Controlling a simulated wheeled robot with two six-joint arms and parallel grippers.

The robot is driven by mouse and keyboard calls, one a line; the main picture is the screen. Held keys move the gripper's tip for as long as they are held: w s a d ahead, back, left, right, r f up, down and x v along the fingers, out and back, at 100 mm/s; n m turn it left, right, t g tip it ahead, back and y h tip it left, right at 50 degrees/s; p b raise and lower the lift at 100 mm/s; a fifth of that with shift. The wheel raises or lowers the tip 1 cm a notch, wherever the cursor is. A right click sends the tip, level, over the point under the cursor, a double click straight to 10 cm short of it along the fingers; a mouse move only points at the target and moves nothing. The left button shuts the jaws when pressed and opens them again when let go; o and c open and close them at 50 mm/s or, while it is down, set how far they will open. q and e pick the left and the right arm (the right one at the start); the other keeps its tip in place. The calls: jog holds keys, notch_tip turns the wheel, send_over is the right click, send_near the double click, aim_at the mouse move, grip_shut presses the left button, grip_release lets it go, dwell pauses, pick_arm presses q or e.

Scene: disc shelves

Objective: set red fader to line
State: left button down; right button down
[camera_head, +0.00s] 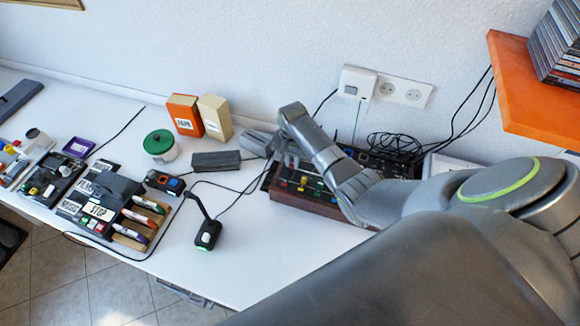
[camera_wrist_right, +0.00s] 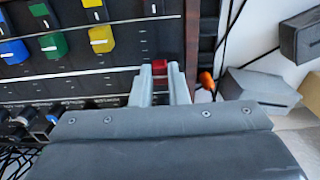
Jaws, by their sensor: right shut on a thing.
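The red fader (camera_wrist_right: 159,68) sits near the end of the dark mixer panel (camera_wrist_right: 125,57) in the right wrist view. My right gripper (camera_wrist_right: 160,72) is shut on it, one pale finger on each side. Thin pale lines run across the panel; one (camera_wrist_right: 75,75) lies about level with the red fader, but the fingers hide whether they meet exactly. In the head view, the wood-sided mixer (camera_head: 322,203) stands below my right gripper (camera_head: 285,165), and the red fader cannot be made out there. My left gripper is not in view.
Blue (camera_wrist_right: 14,51), yellow (camera_wrist_right: 53,45) and green (camera_wrist_right: 40,9) faders stand beside the red one. Bare table lies in front.

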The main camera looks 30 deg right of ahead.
aim_at(292, 163)
jog(key=c, duration=1.7)
grip_release()
jog(key=shift+r, duration=0.15)
notch_tip(292, 163, up, 17)
jog(key=shift+s+r+p, duration=0.1)
jog(key=shift+p, duration=0.6)
jog(key=shift+a, duration=0.1)
